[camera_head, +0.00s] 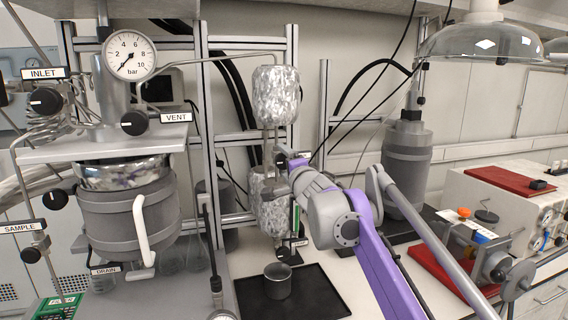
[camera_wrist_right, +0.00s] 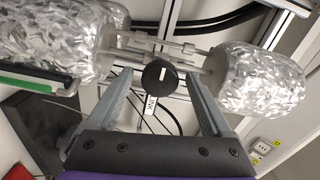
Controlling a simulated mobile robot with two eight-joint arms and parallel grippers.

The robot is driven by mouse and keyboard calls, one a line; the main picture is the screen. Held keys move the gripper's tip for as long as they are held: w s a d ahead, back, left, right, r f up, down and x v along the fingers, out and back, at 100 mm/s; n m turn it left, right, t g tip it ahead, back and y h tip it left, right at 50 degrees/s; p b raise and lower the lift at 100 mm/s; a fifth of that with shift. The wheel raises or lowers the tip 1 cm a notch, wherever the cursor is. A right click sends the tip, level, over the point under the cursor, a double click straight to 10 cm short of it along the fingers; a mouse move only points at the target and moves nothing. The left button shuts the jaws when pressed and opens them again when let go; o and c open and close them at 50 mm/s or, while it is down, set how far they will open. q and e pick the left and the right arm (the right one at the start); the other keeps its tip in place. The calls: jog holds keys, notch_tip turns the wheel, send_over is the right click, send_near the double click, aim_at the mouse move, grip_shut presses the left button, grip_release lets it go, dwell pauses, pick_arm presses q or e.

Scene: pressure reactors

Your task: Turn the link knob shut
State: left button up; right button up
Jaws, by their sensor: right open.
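In the right wrist view a round black knob (camera_wrist_right: 157,75) with a white pointer mark sits on thin metal piping between two foil-wrapped vessels. My right gripper (camera_wrist_right: 154,84) is open, with one finger on each side of the knob and visible gaps to both. In the head view my right gripper (camera_head: 287,166) is between the upper foil vessel (camera_head: 276,95) and the lower foil vessel (camera_head: 271,206), largely covering the knob. My left gripper is not in view.
A reactor (camera_head: 130,212) with a gauge and INLET, VENT, SAMPLE and DRAIN knobs stands at left. A metal cup (camera_head: 278,281) stands on a black tray (camera_head: 318,292) below the foil vessels. Metal frame posts (camera_head: 325,120) rise behind. Another grey vessel (camera_head: 405,165) stands at right.

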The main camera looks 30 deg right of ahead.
jog(key=b+v, duration=0.1)
jog(key=v, duration=0.9)
jog(key=shift+s, duration=0.15)
jog(key=s+a+f+n+g+p, duration=0.1)
jog(key=s+a+f+n+g, duration=0.15)
jog(key=f, duration=0.55)
jog(key=s+a+f+n+g+p, duration=0.1)
jog(key=s+a+f+n+g, duration=0.2)
jog(key=f, duration=0.4)
jog(key=s+a+f+n+g+p, duration=0.1)
jog(key=s+f+n, duration=0.25)
jog(key=f, duration=0.45)
jog(key=s+a+f+n+g+y, duration=0.2)
jog(key=s+a+f+n, duration=0.3)
jog(key=s+f, duration=0.3)
jog(key=s+a+f+n+g+y+p, duration=0.1)
jog(key=s+a+f+n+g+y, duration=0.1)
jog(key=s+a+f+n, duration=0.3)
jog(key=s+a+f+g, duration=0.1)
jog(key=s+f, duration=0.2)
jog(key=f, duration=0.2)
jog(key=shift+s+a+f+p, duration=0.15)
jog(key=shift+s+a+p, duration=0.15)
jog(key=shift+s+a, duration=0.1)
jog(key=shift+g, duration=0.25)
